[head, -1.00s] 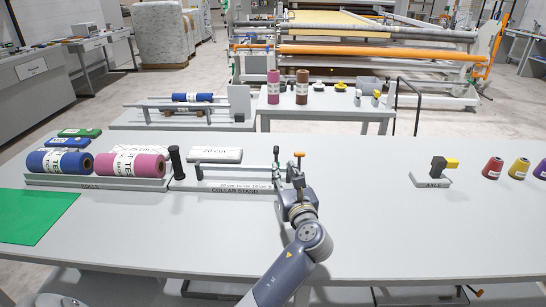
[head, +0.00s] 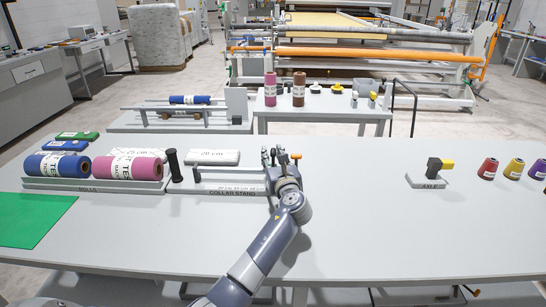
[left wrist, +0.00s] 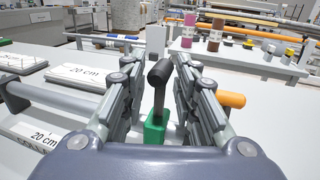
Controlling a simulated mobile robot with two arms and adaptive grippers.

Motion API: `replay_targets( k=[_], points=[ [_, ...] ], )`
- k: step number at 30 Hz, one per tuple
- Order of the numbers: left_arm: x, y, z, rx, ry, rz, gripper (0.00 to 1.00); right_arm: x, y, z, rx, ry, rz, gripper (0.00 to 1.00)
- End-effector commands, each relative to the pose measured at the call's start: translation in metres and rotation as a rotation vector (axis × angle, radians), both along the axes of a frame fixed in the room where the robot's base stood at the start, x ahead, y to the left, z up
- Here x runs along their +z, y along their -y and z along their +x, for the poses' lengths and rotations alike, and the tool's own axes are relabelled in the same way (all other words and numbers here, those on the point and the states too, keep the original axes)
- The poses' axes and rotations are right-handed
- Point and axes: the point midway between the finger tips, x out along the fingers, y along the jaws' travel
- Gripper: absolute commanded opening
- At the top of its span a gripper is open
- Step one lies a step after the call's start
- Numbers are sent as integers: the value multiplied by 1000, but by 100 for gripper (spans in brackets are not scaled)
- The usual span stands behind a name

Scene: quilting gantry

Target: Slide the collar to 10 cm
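The collar stand (head: 225,190) lies on the table with a horizontal grey rod (left wrist: 57,98) and a scale along its front. The rod's right end has an orange tip (left wrist: 232,99); it also shows in the head view (head: 297,156). The collar (left wrist: 154,130) is a green block with a dark upright handle (left wrist: 159,85). In the head view my left gripper (head: 272,157) covers the collar at the stand's right end. In the left wrist view my left gripper (left wrist: 156,66) is open, its fingers on either side of the handle with visible gaps. My right gripper is not in view.
A white "20 cm" block (head: 212,157) lies behind the stand. Blue (head: 57,165) and pink (head: 128,166) rolls sit on a rack to the left. A dark post (head: 174,165) stands between. The axle holder (head: 430,178) is to the right, with clear table before it.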

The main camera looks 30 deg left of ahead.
Motion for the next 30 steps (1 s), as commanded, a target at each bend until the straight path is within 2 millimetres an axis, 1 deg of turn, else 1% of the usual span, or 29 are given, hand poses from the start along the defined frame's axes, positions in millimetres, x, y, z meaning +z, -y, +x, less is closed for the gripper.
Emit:
replay_targets(
  k=[2, 3, 5, 6, 18, 22, 27, 30],
  points=[
    [0, 0, 0, 0, 0, 0, 28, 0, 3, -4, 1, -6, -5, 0],
    [0, 0, 0, 0, 0, 0, 23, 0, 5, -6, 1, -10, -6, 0],
    [0, 0, 0, 0, 0, 0, 9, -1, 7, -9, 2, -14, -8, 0],
    [0, 0, 0, 0, 0, 0, 0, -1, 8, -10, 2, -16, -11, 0],
    [0, -3, -2, 3, -2, 1, 0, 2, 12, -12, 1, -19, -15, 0],
    [1, -15, -9, 5, -5, 1, 0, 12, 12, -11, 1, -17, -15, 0],
    [2, -38, -24, 9, -6, 1, 0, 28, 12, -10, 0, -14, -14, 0],
    [1, -44, -28, 7, -4, 1, 0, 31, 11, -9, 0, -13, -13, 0]
  ],
)
